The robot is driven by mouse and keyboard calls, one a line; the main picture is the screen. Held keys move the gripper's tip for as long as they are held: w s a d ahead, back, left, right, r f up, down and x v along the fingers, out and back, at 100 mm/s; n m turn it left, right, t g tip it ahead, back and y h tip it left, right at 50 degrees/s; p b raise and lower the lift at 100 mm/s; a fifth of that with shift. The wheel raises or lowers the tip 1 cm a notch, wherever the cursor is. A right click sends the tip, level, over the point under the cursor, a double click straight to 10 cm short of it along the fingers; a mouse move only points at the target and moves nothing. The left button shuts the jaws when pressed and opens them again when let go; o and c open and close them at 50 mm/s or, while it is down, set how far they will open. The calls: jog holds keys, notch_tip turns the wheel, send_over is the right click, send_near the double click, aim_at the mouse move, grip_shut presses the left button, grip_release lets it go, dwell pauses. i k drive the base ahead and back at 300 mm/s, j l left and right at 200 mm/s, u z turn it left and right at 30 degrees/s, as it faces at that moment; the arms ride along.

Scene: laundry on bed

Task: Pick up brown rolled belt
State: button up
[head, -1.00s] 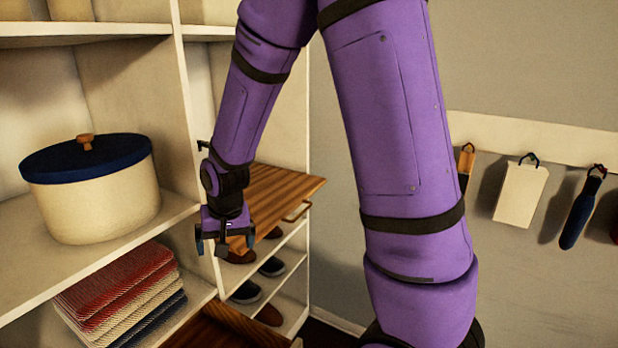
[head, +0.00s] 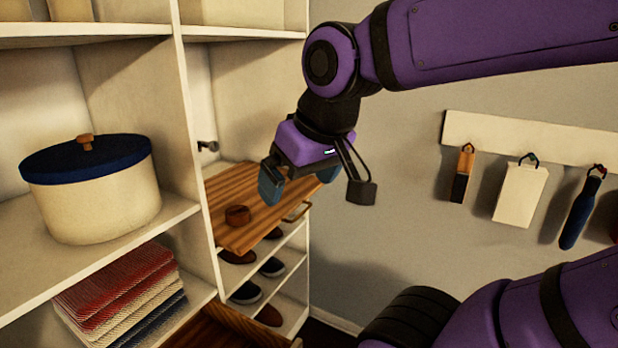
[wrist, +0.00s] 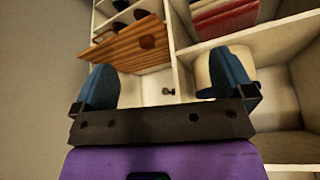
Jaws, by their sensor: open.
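The brown rolled belt (head: 238,215) lies on a striped wooden board (head: 258,228) in the right part of the shelf unit. In the wrist view the belt (wrist: 147,42) shows as a small dark round shape on the board (wrist: 125,50), beyond and between my fingers. My gripper (head: 298,188) is open and empty, with blue finger pads. In the head view it is up and to the right of the belt, apart from it. In the wrist view both fingers of my gripper (wrist: 165,85) are spread wide with nothing between them.
A cream pot with a blue lid (head: 95,190) stands on the left shelf. Folded red, cream and blue cloths (head: 120,295) lie below it. Shoes (head: 245,292) stand on shelves under the board. Upright shelf panels flank the board's left. Several items hang on a wall rail (head: 540,145) at right.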

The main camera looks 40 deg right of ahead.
aim_at(236, 215)
jog(key=i+l+u, duration=0.15)
jog(key=l, duration=0.45)
jog(key=i+l+u, duration=0.15)
jog(key=l, duration=0.4)
jog(key=l+u, duration=0.15)
jog(key=l, duration=0.45)
jog(key=i+l+u, duration=0.15)
jog(key=i+l, duration=0.25)
